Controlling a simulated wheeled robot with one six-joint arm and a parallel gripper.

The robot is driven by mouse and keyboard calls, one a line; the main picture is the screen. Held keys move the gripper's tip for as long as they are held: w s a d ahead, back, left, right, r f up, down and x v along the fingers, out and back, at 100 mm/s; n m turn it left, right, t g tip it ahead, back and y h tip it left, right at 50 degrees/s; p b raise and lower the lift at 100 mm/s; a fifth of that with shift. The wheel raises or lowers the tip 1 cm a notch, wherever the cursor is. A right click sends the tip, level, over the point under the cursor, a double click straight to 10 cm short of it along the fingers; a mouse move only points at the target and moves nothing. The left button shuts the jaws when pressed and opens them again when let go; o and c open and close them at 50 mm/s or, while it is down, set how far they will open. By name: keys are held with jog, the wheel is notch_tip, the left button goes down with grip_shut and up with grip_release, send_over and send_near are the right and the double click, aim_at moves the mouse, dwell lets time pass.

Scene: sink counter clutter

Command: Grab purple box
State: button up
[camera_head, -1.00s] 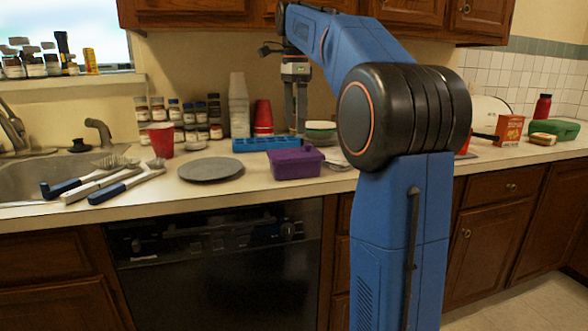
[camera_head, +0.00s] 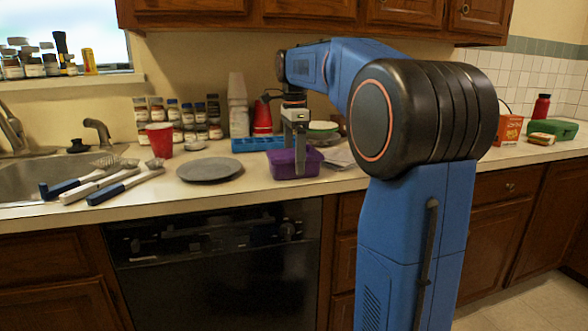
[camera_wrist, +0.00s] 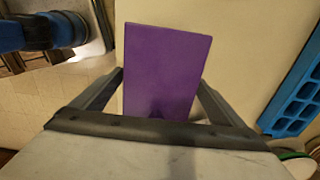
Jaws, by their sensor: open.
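The purple box (camera_head: 281,164) sits on the counter, in front of a blue tray. In the wrist view its purple top (camera_wrist: 165,65) lies between my two fingers, one on each side. My gripper (camera_head: 299,165) points down over the box, with a finger in front of the box's near side in the head view. The gripper also shows in the wrist view (camera_wrist: 160,85), open and astride the box. Part of the box is hidden behind my gripper in the head view.
The blue tray (camera_head: 257,144) stands close behind the box. A grey plate (camera_head: 210,169) lies to its left. Brushes (camera_head: 125,183) lie by the sink.

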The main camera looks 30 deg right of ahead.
jog(key=shift+f, duration=0.1)
jog(key=c, duration=1)
